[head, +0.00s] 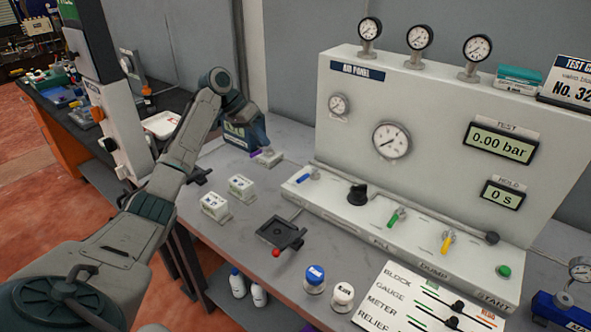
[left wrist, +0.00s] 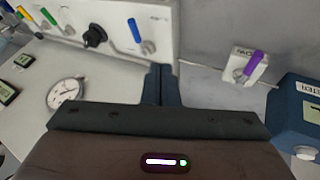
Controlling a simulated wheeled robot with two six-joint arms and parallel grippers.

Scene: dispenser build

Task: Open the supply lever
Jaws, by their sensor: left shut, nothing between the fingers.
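A blue lever (head: 306,176) sits at the left end of the air panel's front ledge. It also shows near the top of the left wrist view (left wrist: 135,30). A purple lever (left wrist: 253,65) is on a small white block (left wrist: 238,72), left of the panel in the head view. The labels by both levers are too small to read, so I cannot tell which is marked supply. My left gripper (head: 252,112) is shut and empty beside the panel's left end. Its fingers (left wrist: 161,84) are apart from both levers. My right gripper is not in view.
The air panel (head: 420,95) carries a black knob (head: 357,195), a green lever (head: 397,215) and a yellow lever (head: 447,240). A blue meter box (left wrist: 300,115) stands close to my gripper. White blocks (head: 241,187) and a black fixture (head: 277,233) are on the bench.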

